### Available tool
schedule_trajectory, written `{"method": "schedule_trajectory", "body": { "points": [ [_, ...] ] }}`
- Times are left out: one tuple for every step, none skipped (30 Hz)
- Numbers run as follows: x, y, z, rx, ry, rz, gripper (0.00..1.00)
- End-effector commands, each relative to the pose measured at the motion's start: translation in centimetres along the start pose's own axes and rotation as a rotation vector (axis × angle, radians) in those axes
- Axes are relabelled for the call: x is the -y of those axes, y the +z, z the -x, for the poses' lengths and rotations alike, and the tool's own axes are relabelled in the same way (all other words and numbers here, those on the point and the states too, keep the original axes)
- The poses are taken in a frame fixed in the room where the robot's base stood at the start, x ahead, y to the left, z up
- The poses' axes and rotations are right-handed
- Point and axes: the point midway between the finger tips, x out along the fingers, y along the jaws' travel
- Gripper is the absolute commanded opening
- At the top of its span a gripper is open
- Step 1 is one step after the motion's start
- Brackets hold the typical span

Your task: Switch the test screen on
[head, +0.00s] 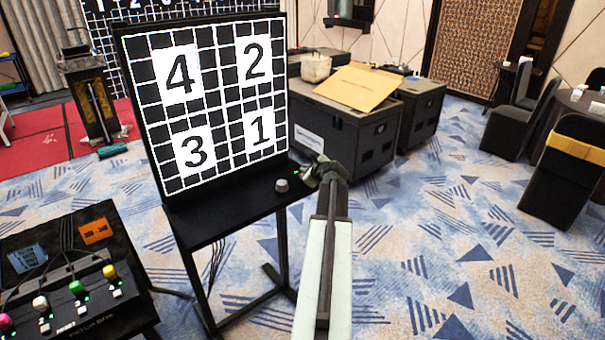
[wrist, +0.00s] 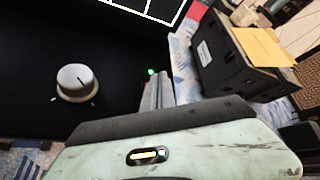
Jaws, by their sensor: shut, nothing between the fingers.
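The test screen (head: 215,95) stands on a black stand and shows a white grid with the numbers 4, 2, 3 and 1. A black shelf (head: 235,190) runs below it and carries a grey round knob (head: 282,185). The knob also shows at the left in the wrist view (wrist: 76,82). A small green light (wrist: 151,71) glows on the shelf right of the knob. My gripper (head: 316,168) is shut and empty at the shelf's right end, its fingers (wrist: 158,88) close beside the green light and apart from the knob. Any switch behind the fingers is hidden.
A patch box (head: 70,270) with coloured knobs and cables is at the lower left. Black cases (head: 345,135) stand behind my gripper, with a tan board (head: 357,88) on top. Chairs (head: 575,170) and a table are at the right. The carpet between is clear.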

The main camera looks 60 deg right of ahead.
Motion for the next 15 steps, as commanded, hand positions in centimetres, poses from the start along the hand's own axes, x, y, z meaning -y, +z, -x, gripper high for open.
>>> {"method": "schedule_trajectory", "body": {
  "points": [
    [0.33,0.36,0.39,0.000,0.000,0.000,0.00],
    [0.43,0.46,0.53,0.000,0.000,0.000,0.00],
    [0.56,0.57,0.70,0.000,0.000,0.000,0.00],
    [0.63,0.64,0.80,0.000,0.000,0.000,0.00],
    [0.67,0.67,0.87,0.000,0.000,0.000,0.00],
    [0.69,0.68,0.91,0.000,0.000,0.000,0.00],
    [0.68,0.66,0.91,0.000,0.000,0.000,0.00],
    [0.66,0.63,0.89,0.000,0.000,0.000,0.00],
    [0.63,0.59,0.85,0.000,0.000,0.000,0.00],
    [0.62,0.58,0.84,0.000,0.000,0.000,0.00],
    [0.62,0.57,0.84,0.000,0.000,0.000,0.00],
    [0.61,0.57,0.84,0.000,0.000,0.000,0.00],
    [0.61,0.57,0.83,0.000,0.000,0.000,0.00],
    [0.62,0.58,0.84,0.000,0.000,0.000,0.00],
    [0.66,0.63,0.89,0.000,0.000,0.000,0.00]
  ]
}}
